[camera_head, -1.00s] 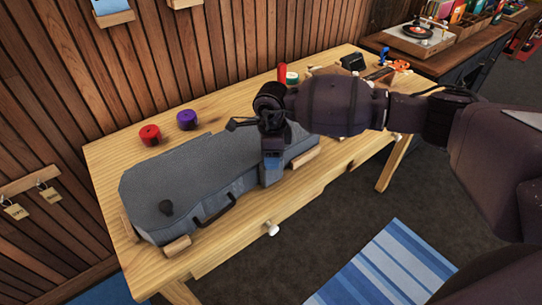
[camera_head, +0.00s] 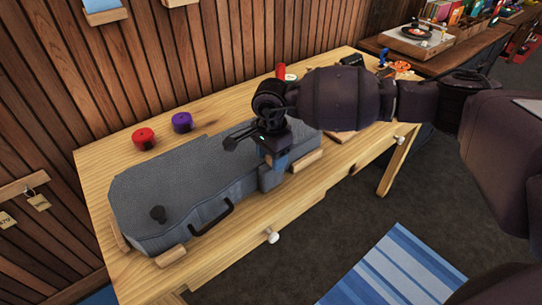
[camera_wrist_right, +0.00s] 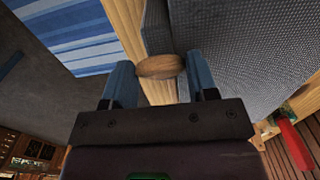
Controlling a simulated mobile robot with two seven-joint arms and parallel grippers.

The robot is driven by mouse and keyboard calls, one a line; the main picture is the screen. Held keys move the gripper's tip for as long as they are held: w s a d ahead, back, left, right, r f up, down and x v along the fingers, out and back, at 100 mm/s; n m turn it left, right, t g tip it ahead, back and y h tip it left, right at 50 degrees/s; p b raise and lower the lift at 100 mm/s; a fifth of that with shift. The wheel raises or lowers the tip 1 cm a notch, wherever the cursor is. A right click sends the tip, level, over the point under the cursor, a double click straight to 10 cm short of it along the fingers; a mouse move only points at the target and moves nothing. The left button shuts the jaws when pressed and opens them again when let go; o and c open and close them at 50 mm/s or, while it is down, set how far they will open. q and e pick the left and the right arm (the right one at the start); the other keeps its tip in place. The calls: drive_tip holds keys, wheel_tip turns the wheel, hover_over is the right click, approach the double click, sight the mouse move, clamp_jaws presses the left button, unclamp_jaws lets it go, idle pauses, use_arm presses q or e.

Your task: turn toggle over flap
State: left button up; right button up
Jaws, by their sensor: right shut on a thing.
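My right gripper (camera_head: 272,176) reaches down at the case's front edge, right of the handle. In the right wrist view its two blue fingers (camera_wrist_right: 160,80) are shut on a rounded wooden toggle (camera_wrist_right: 160,66) beside the case's grey side (camera_wrist_right: 240,60). The head view hides the toggle behind the gripper. I cannot make out the flap clearly. My left gripper is out of view.
Wooden blocks (camera_head: 306,161) sit against the case. A white drawer knob (camera_head: 272,236) sticks out in front. A blue striped rug (camera_head: 395,265) lies on the floor.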

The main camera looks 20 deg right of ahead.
idle(0.4)
drive_tip(key=o, duration=0.9)
drive_tip(key=shift+o, duration=0.2)
wheel_tip(320, 180, up, 11)
drive_tip(key=shift+p, duration=0.35)
drive_tip(key=shift+f, duration=0.1)
